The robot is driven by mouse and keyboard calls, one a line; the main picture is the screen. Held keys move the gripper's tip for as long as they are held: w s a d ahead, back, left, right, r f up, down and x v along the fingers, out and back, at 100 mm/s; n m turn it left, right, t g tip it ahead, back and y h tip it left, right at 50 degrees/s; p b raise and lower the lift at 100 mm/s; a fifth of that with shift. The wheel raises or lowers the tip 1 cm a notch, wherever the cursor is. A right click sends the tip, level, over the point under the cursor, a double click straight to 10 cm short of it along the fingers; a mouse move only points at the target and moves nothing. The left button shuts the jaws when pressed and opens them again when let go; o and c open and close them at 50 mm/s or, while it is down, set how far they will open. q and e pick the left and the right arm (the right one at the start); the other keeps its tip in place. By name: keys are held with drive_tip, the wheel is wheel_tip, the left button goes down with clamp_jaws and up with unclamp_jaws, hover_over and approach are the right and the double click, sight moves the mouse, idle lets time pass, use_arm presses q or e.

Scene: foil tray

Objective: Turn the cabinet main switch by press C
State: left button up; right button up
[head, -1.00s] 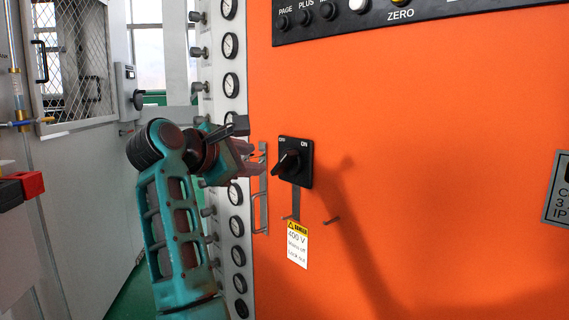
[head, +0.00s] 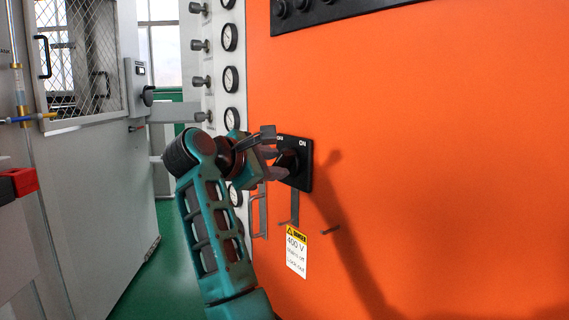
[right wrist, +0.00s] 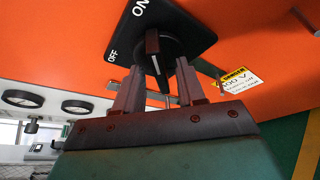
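The main switch is a black square plate (head: 305,168) with a black knob on the orange cabinet. In the right wrist view the plate (right wrist: 187,37) carries ON and OFF marks, and the knob's bar handle (right wrist: 153,45) stands out from it. My right gripper (head: 279,161) is at the switch and partly hides the knob in the head view. In the right wrist view its two fingers (right wrist: 158,75) are spread, one on each side of the knob's near end, with gaps showing; contact cannot be made out. My left gripper is not in view.
A yellow and white 400 V danger label (head: 296,252) is below the switch. A metal handle (head: 258,212) and small hooks jut from the orange panel (head: 450,180) nearby. A column of gauges (head: 230,78) stands to the left. The panel's right side is clear.

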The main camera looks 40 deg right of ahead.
drive_tip(key=shift+w+d+f, duration=0.2)
drive_tip(key=shift+d, duration=0.45)
clamp_jaws()
